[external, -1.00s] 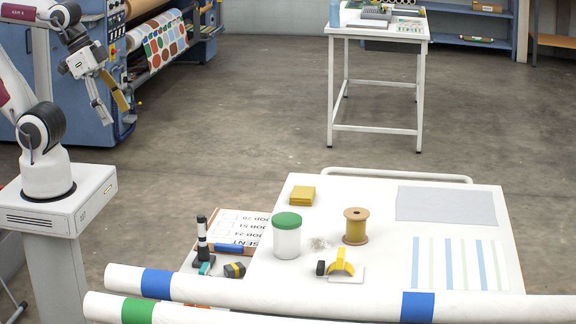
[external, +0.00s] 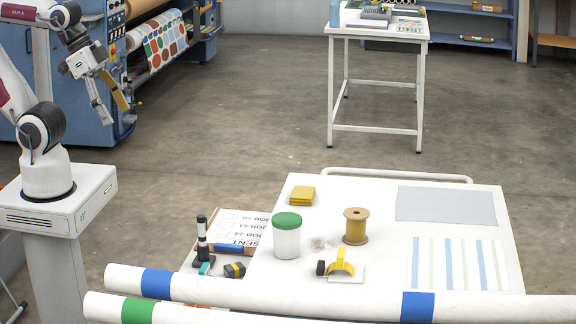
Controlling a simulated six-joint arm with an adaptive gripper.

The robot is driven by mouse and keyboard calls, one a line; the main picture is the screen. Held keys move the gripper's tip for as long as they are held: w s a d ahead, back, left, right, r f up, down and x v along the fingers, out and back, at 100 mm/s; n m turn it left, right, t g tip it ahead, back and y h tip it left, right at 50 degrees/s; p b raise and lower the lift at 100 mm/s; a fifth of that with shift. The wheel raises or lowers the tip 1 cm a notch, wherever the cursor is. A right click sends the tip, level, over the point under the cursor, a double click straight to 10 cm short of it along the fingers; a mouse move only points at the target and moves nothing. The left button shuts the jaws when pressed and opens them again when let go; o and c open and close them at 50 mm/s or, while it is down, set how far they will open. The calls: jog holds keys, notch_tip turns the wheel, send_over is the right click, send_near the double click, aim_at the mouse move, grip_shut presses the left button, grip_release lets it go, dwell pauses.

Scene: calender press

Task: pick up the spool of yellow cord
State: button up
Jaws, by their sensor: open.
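The spool of yellow cord (external: 355,227) stands upright on the white table (external: 375,193), right of the middle of its left half. It has tan flanges and yellow cord wound between them. My gripper (external: 116,112) is at the upper left, in front of the blue press, far from the spool and above the floor. Its fingers hang down, open and empty.
A white jar with a green lid (external: 287,236) stands left of the spool, with a small clear bag (external: 319,243) between. Long white rolls (external: 300,291) cross the table's front. Grey sheet (external: 446,205) lies right.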

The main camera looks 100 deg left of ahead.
jog(key=shift+w, duration=0.1)
jog(key=w+a+f+t+y, duration=0.1)
jog(key=w+a, duration=0.2)
jog(key=w, duration=0.8)
jog(key=w+a+f+t, duration=0.1)
jog(key=w+a+t, duration=0.15)
jog(key=w, duration=0.85)
jog(key=w+a+f+t+y, duration=0.1)
jog(key=w+a, duration=0.3)
jog(key=w, duration=0.8)
jog(key=w+a+f+t+h, duration=0.15)
jog(key=w+a+f, duration=0.25)
jog(key=w+f, duration=0.65)
jog(key=t, duration=0.3)
send_near(356, 226)
notch_tip(356, 226, up, 4)
jog(key=w+a, duration=0.2)
jog(key=a, duration=0.1)
jog(key=shift+w+f+h, duration=0.1)
jog(key=shift+f+h, duration=0.15)
jog(key=shift+f, duration=0.5)
jog(key=shift+w, duration=0.1)
jog(key=shift+x, duration=1.2)
